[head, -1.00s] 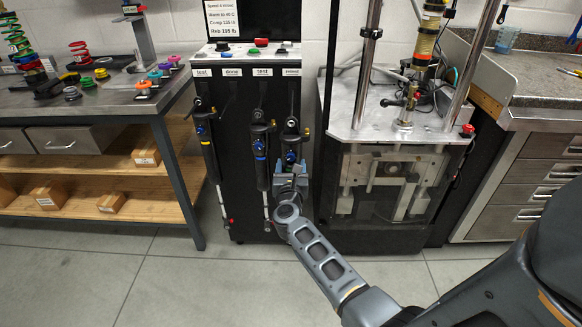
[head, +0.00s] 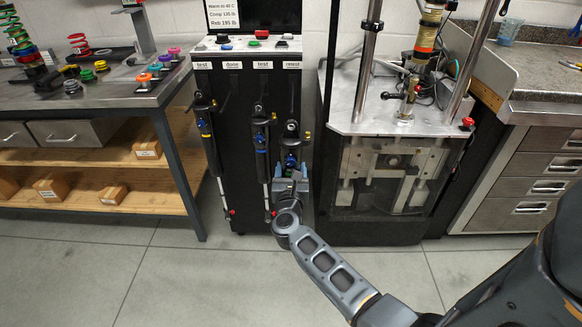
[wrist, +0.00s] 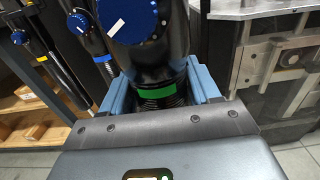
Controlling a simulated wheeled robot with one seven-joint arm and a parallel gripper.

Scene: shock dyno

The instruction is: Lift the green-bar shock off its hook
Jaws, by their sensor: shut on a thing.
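The green-bar shock (head: 291,142) is a black shock with a blue knob at the right end of the row on the black cabinet's front. In the wrist view its body (wrist: 150,60) fills the top middle, with a green bar low on it and a blue knob above. My gripper (wrist: 160,88) is shut around its body near the green bar, one blue finger on each side. In the head view my gripper (head: 290,186) hides the shock's lower part. Whether its top eye still touches the hook cannot be made out.
Two other shocks, a yellow-bar one (head: 206,138) and a blue-bar one (head: 261,150), hang to the left on the cabinet (head: 240,210). The dyno machine (head: 382,180) stands close on the right. A workbench (head: 100,100) is at the left. The floor in front is open.

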